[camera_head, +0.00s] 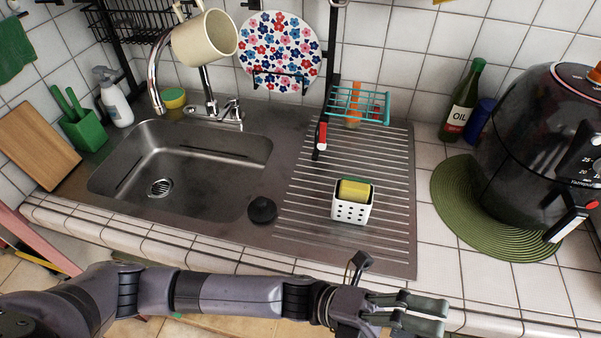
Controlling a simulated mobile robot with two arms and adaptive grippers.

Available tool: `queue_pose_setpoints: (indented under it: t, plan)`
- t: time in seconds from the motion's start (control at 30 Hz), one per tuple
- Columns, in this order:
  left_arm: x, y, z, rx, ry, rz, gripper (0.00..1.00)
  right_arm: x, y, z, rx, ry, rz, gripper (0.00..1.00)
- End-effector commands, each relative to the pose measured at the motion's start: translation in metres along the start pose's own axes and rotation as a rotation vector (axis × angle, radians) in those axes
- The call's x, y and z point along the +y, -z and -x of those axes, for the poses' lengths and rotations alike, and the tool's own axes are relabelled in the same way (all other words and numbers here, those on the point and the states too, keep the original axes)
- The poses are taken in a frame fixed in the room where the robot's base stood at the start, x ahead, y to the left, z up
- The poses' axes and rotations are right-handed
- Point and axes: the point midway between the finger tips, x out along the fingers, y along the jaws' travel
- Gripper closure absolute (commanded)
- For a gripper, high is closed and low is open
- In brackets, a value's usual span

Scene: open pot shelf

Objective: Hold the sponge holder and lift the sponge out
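The white sponge holder (351,213), with holes in its front, stands on the ribbed drainboard to the right of the sink. A yellow sponge (354,191) with a green side sits in it, its upper part showing above the rim and its lower part hidden. My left gripper (441,317) is over the counter's front edge, in front of and to the right of the holder and apart from it. Its two fingers point right with a gap between them and nothing in it. My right gripper is not in view.
The steel sink (200,180) lies to the left, with a black stopper (262,210) by its corner. A teal rack (359,104) and a red-handled item (321,138) are behind the holder. An air fryer (535,150) stands on a green mat (455,205) at right. Drainboard around the holder is clear.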

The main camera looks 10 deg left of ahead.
Motion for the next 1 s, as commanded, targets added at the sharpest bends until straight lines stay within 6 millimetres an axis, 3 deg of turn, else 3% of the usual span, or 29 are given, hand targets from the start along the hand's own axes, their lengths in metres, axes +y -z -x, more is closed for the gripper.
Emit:
queue_pose_setpoints:
  t: [0.03, 0.27, 0.5, 0.7, 0.87, 1.0]
  plan:
    - [-0.006, -0.018, 0.008, 0.012, -0.007, -0.126, 0.27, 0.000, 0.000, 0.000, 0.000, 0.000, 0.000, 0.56]
    - [-0.045, -0.072, 0.045, 0.121, -0.056, -0.631, 0.27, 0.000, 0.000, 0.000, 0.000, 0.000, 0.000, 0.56]
    - [-0.074, -0.131, 0.111, 0.241, -0.244, -1.079, 0.27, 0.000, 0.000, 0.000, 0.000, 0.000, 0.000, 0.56]
    - [-0.097, -0.175, 0.186, 0.330, -0.483, -1.328, 0.27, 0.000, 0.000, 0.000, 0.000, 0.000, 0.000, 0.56]
    - [-0.114, -0.197, 0.244, 0.372, -0.661, -1.419, 0.27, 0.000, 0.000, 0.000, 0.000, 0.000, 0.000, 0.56]
    - [-0.103, -0.203, 0.268, 0.454, -0.786, -1.434, 0.27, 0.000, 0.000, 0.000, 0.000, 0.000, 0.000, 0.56]
